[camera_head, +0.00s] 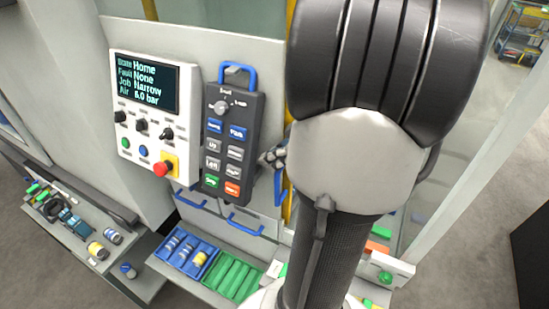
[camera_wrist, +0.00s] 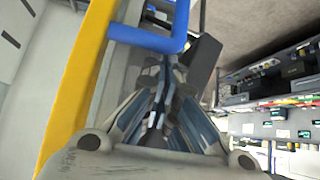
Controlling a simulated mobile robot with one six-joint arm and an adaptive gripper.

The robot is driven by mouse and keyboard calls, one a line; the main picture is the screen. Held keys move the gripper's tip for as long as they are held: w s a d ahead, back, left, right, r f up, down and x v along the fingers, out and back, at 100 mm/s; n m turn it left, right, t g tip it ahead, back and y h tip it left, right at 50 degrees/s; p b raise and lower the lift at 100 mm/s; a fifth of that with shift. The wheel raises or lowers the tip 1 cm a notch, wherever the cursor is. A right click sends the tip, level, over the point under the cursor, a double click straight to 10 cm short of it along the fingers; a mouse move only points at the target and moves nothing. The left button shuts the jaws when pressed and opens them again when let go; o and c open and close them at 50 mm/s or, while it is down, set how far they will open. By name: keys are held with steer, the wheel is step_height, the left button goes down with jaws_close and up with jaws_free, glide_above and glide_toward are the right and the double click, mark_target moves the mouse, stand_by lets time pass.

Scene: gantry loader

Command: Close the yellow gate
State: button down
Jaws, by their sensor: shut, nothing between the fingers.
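The yellow gate shows as a yellow edge strip (camera_wrist: 80,85) running up the left of the wrist view. A narrow piece of yellow (camera_head: 288,207) shows beside my arm in the head view. A blue bar handle (camera_wrist: 150,39) juts from the gate side, just beyond my fingertips; a blue handle also shows in the head view (camera_head: 279,186). My gripper (camera_wrist: 160,82) is shut and empty, close to the blue bar; I cannot tell if they touch. In the head view, my gripper (camera_head: 273,157) is partly hidden by my arm, which also hides most of the gate.
A white control panel (camera_head: 128,75) and a dark hanging pendant (camera_head: 228,140) are left of my gripper. A blue tray (camera_head: 188,252) and a green tray (camera_head: 235,276) sit below. A shelf with items (camera_wrist: 270,95) stands at right in the wrist view.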

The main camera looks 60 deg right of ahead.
steer(key=shift+s+f+b, duration=0.1)
steer(key=shift+s+b, duration=0.3)
steer(key=shift+s, duration=0.1)
steer(key=s+d+b, duration=0.1)
steer(key=s+b, duration=0.5)
steer(key=s, duration=1.1)
steer(key=shift+s+d, duration=0.2)
steer(key=shift+s, duration=0.2)
steer(key=shift+r, duration=0.2)
